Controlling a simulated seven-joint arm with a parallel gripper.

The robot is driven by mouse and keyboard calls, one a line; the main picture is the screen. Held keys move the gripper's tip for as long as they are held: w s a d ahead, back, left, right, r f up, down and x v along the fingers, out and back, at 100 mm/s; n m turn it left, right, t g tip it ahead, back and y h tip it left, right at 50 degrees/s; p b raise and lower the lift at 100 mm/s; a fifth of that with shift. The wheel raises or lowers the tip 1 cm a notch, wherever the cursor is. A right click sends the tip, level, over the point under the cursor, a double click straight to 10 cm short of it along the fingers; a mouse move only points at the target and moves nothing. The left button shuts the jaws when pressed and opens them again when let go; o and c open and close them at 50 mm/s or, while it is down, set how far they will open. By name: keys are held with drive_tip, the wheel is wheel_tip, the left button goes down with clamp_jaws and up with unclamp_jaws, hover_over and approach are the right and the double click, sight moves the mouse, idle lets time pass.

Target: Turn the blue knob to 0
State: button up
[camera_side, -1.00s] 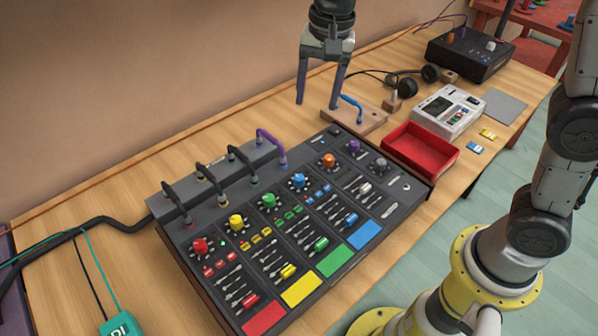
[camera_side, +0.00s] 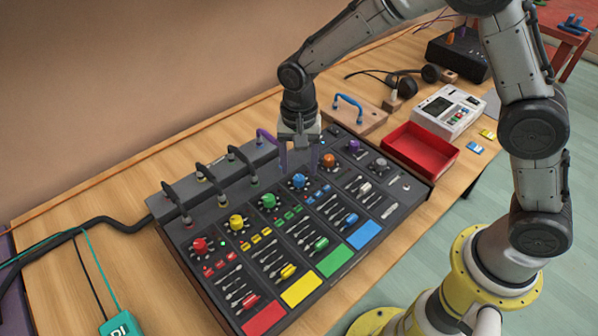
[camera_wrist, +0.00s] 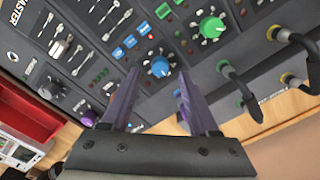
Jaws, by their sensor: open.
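The blue knob (camera_side: 298,181) sits in the row of coloured knobs on the dark mixer panel (camera_side: 215,222), between the green knob (camera_side: 268,201) and the orange knob (camera_side: 329,160). In the wrist view the blue knob (camera_wrist: 159,67) lies just beyond and between the two fingertips, with small marks around it. My gripper (camera_side: 299,171) is open and empty, pointing down over the panel. Its purple fingers (camera_wrist: 155,88) stand on either side of the blue knob's line of sight. I cannot tell the knob's exact setting.
Patch cables with a purple plug loop (camera_side: 265,137) rise along the panel's back edge, close to the gripper. A red tray (camera_side: 420,150), a wooden block with a blue handle (camera_side: 357,114) and a white device (camera_side: 448,110) stand to the right.

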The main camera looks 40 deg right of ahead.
sight(299, 180)
drive_tip(key=shift+f, duration=1.5)
clamp_jaws()
